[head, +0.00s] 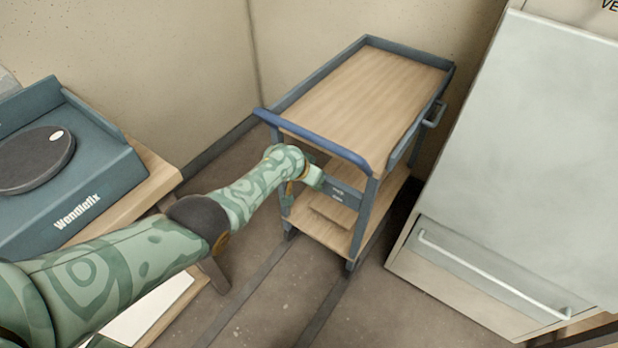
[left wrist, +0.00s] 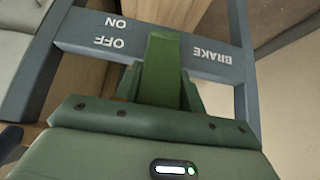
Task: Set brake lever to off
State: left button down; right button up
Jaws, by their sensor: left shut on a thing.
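A blue-grey cart (head: 318,134) with wooden shelves stands against the back wall. Its front crossbar (head: 348,194) carries small white lettering; the left wrist view shows the crossbar (left wrist: 75,38) with ON, OFF and BRAKE upside down. My left gripper (head: 317,178) reaches the crossbar from the left. In the left wrist view my left gripper's green fingers (left wrist: 163,50) are shut at the crossbar, between the ON/OFF marks and the word BRAKE. They are shut on the brake lever, which the fingers hide, so its setting cannot be read. My right gripper is not in view.
A large pale cabinet (head: 535,150) with a bar handle (head: 490,272) stands close to the cart's right. Floor in front of the cart is clear, with dark floor strips (head: 250,295).

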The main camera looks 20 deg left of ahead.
pick_arm(q)
jog(key=shift+w+d+r, duration=0.2)
jog(key=shift+w+r, duration=0.25)
jog(key=shift+w, duration=0.15)
jog(key=c, duration=0.8)
grip_release()
jog(key=shift+c, duration=0.2)
jog(key=shift+s+f, duration=0.15)
jog(key=p+v, duration=1.5)
jog(key=v, duration=0.1)
jog(key=shift+s, duration=0.15)
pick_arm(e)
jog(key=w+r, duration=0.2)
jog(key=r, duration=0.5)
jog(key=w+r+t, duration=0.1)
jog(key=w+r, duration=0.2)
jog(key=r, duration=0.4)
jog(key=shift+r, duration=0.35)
pick_arm(q)
jog(key=shift+a, duration=0.15)
